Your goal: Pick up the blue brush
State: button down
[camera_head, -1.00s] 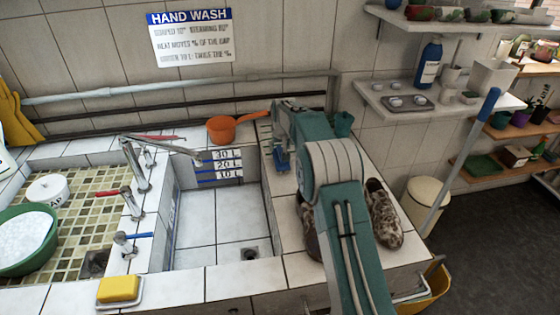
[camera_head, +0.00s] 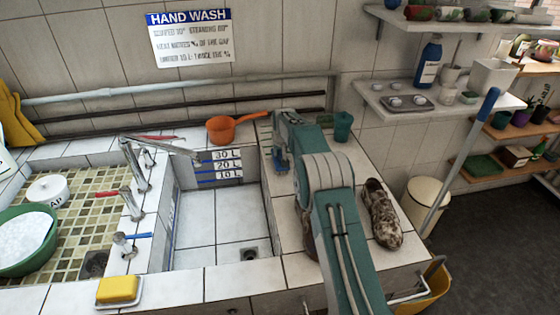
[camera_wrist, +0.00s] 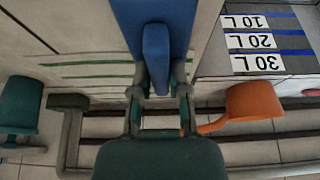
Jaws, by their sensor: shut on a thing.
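The blue brush (camera_wrist: 155,55) shows large in the wrist view, between the fingers of my gripper (camera_wrist: 160,92). My gripper is shut on it. In the head view my gripper (camera_head: 280,150) is at the right edge of the basin, over the tiled counter. A small blue part of the brush (camera_head: 282,166) shows just below it. The rest of the brush is hidden there by my gripper and arm. I cannot tell whether the brush touches the counter.
The deep tiled basin (camera_head: 215,215) lies left of my arm. An orange dipper (camera_head: 221,129) stands behind it. A teal cup (camera_head: 343,126) stands behind my arm. A patterned shoe (camera_head: 382,215) is on the right counter, with another partly hidden behind my arm.

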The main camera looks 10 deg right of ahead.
aim_at(280, 152)
jog(key=shift+f, duration=0.15)
jog(key=shift+r, duration=0.45)
notch_tip(280, 152, up, 2)
jog(key=shift+r, duration=0.25)
jog(key=s+a+r, duration=0.7)
jog(key=s+r, duration=0.2)
jog(key=s, duration=0.3)
jog(key=shift+a+r, duration=0.15)
jog(key=shift+r, duration=0.2)
jog(key=shift+s, duration=0.1)
